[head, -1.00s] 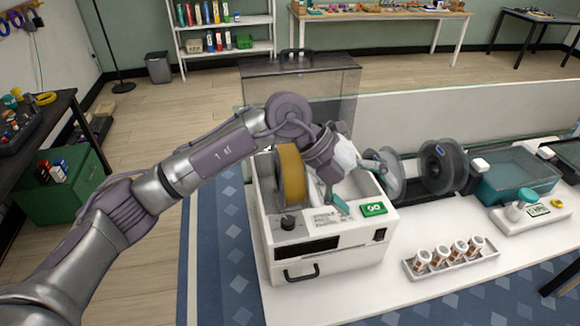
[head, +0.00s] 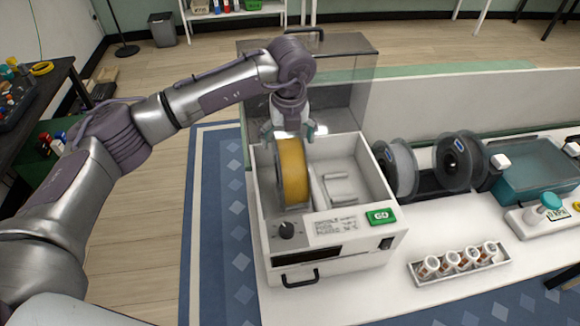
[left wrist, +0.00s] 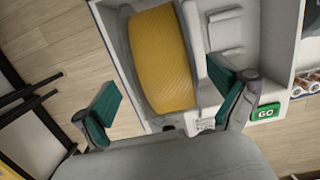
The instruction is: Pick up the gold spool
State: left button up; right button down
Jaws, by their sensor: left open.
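The gold spool (head: 292,172) stands upright on its rim in the left part of an open white machine (head: 262,222). In the left wrist view the gold spool (left wrist: 160,60) lies ahead, between the lines of the two fingers. My left gripper (head: 288,130) is open and empty above the far end of the spool, pointing down. In the left wrist view its teal-padded fingers (left wrist: 168,98) are spread wide, one on each side of the spool. I see no contact. The right gripper is not in view.
The machine's clear lid (head: 345,85) stands raised behind it. Grey spools (head: 455,160) stand on a dark holder to the right. A tray of small bottles (head: 458,262) lies in front of them. A teal bin (head: 530,172) is at the far right.

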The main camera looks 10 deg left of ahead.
pick_arm(q)
jog(key=shift+s+d+f+p, duration=0.15)
jog(key=shift+f+p, duration=0.45)
jog(key=shift+p, duration=0.05)
jog(key=shift+s+d+f+p, duration=0.15)
jog(key=shift+f+p, duration=0.45)
jog(key=f, duration=0.3)
jog(key=shift+w, duration=0.2)
jog(key=c, duration=1.2)
jog(key=shift+s+a, duration=0.1)
jog(key=shift+s, duration=0.05)
jog(key=c, duration=0.6)
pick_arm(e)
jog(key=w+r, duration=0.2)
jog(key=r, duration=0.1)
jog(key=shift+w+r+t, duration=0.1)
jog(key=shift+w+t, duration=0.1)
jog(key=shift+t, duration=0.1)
pick_arm(q)
jog(key=shift+o, duration=0.2)
jog(key=shift+r, duration=0.1)
